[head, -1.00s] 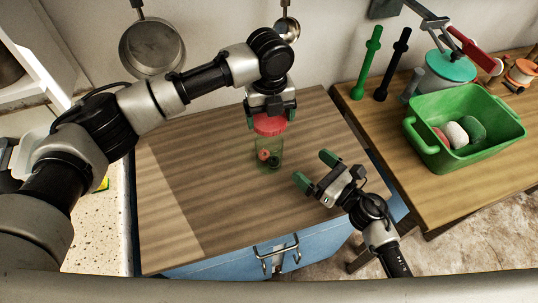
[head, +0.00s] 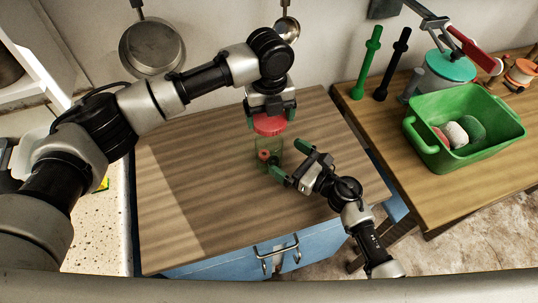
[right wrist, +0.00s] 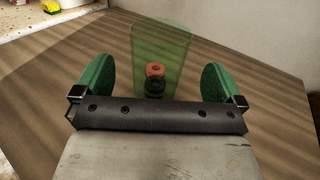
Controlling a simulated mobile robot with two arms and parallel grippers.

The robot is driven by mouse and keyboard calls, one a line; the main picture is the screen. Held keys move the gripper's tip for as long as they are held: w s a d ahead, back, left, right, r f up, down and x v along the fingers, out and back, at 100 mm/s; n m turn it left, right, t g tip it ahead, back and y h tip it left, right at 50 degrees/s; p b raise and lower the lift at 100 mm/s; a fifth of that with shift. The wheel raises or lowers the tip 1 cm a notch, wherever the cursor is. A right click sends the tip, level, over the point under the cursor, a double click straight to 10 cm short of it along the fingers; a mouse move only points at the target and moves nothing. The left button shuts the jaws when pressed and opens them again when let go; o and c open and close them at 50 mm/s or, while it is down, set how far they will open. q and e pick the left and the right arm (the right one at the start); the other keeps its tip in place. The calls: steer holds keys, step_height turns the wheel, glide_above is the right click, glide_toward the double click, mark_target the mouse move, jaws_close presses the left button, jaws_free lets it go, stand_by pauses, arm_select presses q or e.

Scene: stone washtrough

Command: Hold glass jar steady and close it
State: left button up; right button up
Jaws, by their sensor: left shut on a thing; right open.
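The glass jar (head: 262,150) is clear and greenish and stands upright on the wooden top, with a red and a dark small thing inside. It also shows in the right wrist view (right wrist: 160,50), ahead of the fingers. My left gripper (head: 271,117) points down from above and is shut on the red lid. My right gripper (head: 290,160) is open just right of the jar, its green fingers (right wrist: 158,85) pointing at it with the jar between them in line but not gripped.
The wooden top (head: 200,220) is otherwise clear. A green tub (head: 465,165) with several rounded things stands on the bench at the right. Green (head: 367,62) and black (head: 393,63) pegs stand behind it. A pan (head: 152,47) hangs on the wall.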

mark_target(270, 137)
steer(key=x, duration=0.5)
steer(key=shift+w+a, duration=0.25)
steer(key=shift+a, duration=0.05)
steer(key=c, duration=1.2)
arm_select(q)
steer(key=shift+f, duration=2.5)
arm_select(e)
steer(key=shift+c, duration=0.2)
arm_select(q)
steer(key=shift+f, duration=0.85)
steer(key=shift+f, duration=0.55)
steer(key=o, duration=0.5)
arm_select(e)
steer(key=c, duration=0.5)
arm_select(q)
steer(key=shift+o, duration=0.9)
steer(key=shift+d, duration=0.1)
arm_select(e)
steer(key=shift+o, duration=0.2)
